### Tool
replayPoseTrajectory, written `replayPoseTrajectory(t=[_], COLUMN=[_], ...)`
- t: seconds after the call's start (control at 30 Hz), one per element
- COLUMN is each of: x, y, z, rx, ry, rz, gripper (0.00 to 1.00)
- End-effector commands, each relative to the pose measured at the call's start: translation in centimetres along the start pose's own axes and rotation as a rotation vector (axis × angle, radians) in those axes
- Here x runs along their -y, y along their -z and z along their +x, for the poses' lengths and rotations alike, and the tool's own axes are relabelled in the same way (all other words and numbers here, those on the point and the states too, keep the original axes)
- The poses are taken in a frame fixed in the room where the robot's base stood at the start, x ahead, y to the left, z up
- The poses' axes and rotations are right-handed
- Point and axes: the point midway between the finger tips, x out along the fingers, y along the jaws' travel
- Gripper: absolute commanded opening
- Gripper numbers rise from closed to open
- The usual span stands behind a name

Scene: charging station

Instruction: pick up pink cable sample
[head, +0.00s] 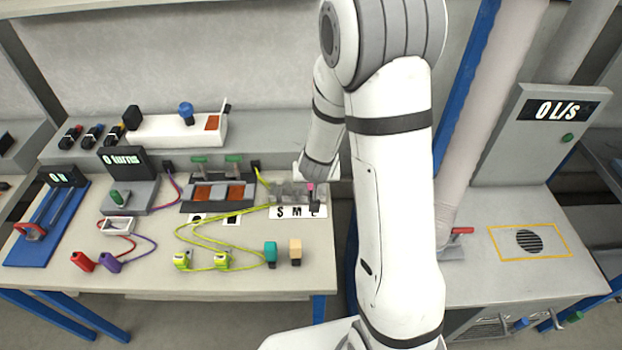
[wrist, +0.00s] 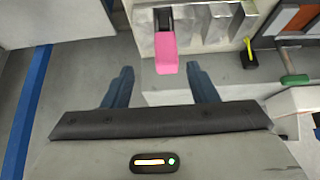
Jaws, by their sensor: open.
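The pink cable sample (wrist: 165,52) sits at the left end slot of a pale metal block (wrist: 205,25) in the wrist view. Its pink end sticks out towards my gripper, and a dark part shows behind it in the slot. My gripper (wrist: 159,74) is open and empty, with one finger on each side of the pink end's line. The pink end lies near the level of the fingertips, apparently untouched. In the head view a small bit of pink (head: 310,187) shows at the right end of the block (head: 284,190), below my wrist; my fingers are hard to make out there.
A white S M L label (head: 296,212) lies in front of the block. A yellow-green cable (head: 215,240) runs across the table (head: 120,275) to the block's left. Teal (head: 270,252) and beige (head: 295,250) pieces stand near the front edge. The right table edge is close by.

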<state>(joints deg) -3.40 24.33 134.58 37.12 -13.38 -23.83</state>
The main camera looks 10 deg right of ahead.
Motion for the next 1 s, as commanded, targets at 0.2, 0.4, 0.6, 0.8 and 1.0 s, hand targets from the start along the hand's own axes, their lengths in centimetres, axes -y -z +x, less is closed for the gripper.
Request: replayPoseTrajectory(t=[0.2,0.4,0.6,0.8,1.0], x=[0.2,0.8,0.9,0.9,1.0], y=[-0.1,0.3,0.3,0.3,0.3], z=[2.5,4.9,7.0,7.2,7.2], rx=[0.002,0.002,0.002,0.000,0.000], ry=[0.000,0.001,0.001,0.002,0.002], rz=[0.000,-0.001,-0.001,0.000,-0.001], gripper=[0.53,0.53,0.53,0.53,0.42])
